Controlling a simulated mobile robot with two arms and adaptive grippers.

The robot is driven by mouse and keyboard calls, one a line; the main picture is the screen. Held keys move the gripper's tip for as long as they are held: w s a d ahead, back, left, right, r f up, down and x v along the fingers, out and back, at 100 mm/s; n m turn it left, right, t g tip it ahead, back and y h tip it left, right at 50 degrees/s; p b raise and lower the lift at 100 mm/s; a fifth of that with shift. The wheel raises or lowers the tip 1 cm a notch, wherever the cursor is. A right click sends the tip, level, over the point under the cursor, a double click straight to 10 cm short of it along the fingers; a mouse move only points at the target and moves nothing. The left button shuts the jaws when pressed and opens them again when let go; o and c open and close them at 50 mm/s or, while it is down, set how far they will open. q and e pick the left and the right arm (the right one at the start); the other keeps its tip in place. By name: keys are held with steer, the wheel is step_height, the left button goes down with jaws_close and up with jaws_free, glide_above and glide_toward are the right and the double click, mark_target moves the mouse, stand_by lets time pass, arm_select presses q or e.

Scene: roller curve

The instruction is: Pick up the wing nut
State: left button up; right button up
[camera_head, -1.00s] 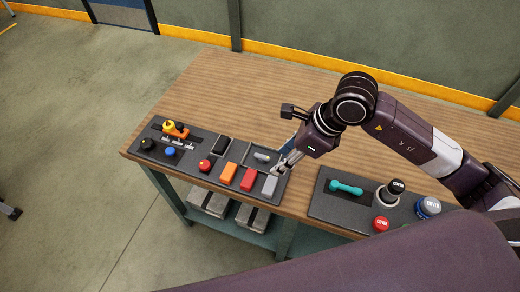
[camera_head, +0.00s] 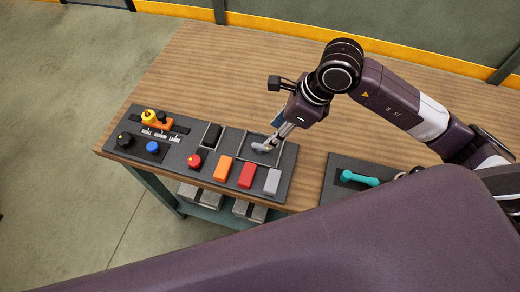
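A small light-grey piece (camera_head: 258,148), which may be the wing nut, lies in a shallow open tray at the right end of the dark panel (camera_head: 290,160). It is too small and too covered to make out its shape. My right gripper (camera_head: 268,146) reaches down into this tray from the upper right, its fingertips at or right above the grey piece. I cannot tell whether the fingers touch it or how far apart they are. My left gripper is not in view.
The panel also carries a grey block (camera_head: 272,181), a red block (camera_head: 247,175), an orange block (camera_head: 223,168) and several knobs. A teal dumbbell (camera_head: 359,179) lies on a second panel to the right. The wooden table (camera_head: 215,75) behind is clear.

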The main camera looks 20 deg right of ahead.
mark_target(261, 146)
steer(key=x, duration=0.4)
steer(key=shift+f, duration=0.45)
steer(key=shift+w+a+f+p, duration=0.1)
steer(key=shift+w+f+p, duration=0.05)
steer(key=shift+f+p, duration=0.2)
steer(key=p+x, duration=0.1)
steer(key=x, duration=0.2)
steer(key=shift+w+a+f, duration=0.1)
steer(key=shift+w+a, duration=0.05)
steer(key=shift+w, duration=0.05)
steer(key=shift+w+a+f, duration=0.1)
steer(key=shift+f, duration=0.35)
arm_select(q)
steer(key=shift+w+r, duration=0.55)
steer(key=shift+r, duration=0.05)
arm_select(e)
jaws_close()
